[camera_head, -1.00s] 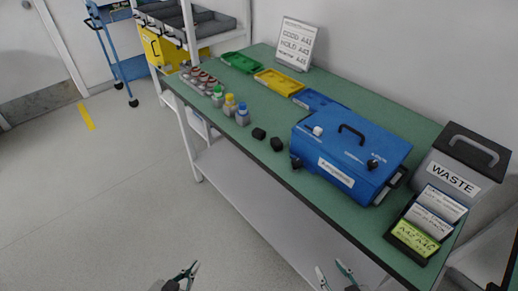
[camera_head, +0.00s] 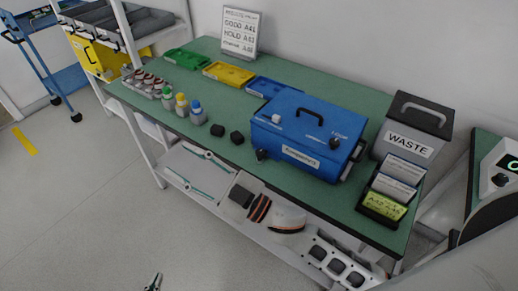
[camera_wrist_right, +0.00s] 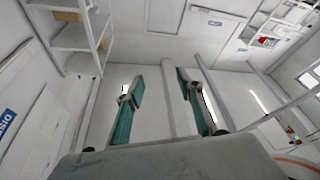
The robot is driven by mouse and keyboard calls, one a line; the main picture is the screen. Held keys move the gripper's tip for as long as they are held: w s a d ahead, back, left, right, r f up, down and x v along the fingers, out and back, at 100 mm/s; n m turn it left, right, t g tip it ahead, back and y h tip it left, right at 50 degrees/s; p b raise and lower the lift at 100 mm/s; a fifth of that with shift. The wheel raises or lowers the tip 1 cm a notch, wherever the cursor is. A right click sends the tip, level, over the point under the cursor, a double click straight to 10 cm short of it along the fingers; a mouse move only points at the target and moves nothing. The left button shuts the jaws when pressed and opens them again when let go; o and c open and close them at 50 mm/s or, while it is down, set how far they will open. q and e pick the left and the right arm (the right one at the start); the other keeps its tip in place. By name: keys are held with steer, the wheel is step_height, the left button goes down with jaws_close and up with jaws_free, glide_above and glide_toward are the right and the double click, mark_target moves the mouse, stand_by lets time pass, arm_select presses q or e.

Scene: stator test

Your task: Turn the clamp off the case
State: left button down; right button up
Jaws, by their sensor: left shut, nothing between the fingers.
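The blue case (camera_head: 307,139) stands closed on the green bench, with a black handle on its lid. A white knob (camera_head: 276,118) and a black knob (camera_head: 335,143) show on its top. A dark clamp-like part (camera_head: 261,155) sits at its lower left front corner; I cannot tell which part is the clamp. My right gripper (camera_head: 180,162) is open and empty, in front of the bench and left of the case, apart from it. Its spread teal fingers also show in the right wrist view (camera_wrist_right: 161,80). My left gripper (camera_head: 153,282) is shut and empty at the bottom edge, far from the case.
The bench (camera_head: 225,75) also holds a grey waste bin (camera_head: 412,128), a card holder (camera_head: 385,205), two small black blocks, several bottles and coloured trays (camera_head: 228,73). A sign (camera_head: 239,32) stands behind. A dark-topped unit is at right.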

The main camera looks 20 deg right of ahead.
steer(key=s+a+r+n+g+y, duration=0.6)
steer(key=a+r+n+g, duration=0.1)
steer(key=n+g, duration=0.1)
steer(key=s+a+n+g+h, duration=0.1)
steer(key=s+a+n+g, duration=0.45)
steer(key=n+g, duration=0.3)
steer(key=t+h, duration=0.6)
steer(key=h, duration=1.8)
glide_toward(260, 152)
steer(key=shift+m, duration=0.35)
steer(key=shift+p+x, duration=0.5)
steer(key=shift+x, duration=3.6)
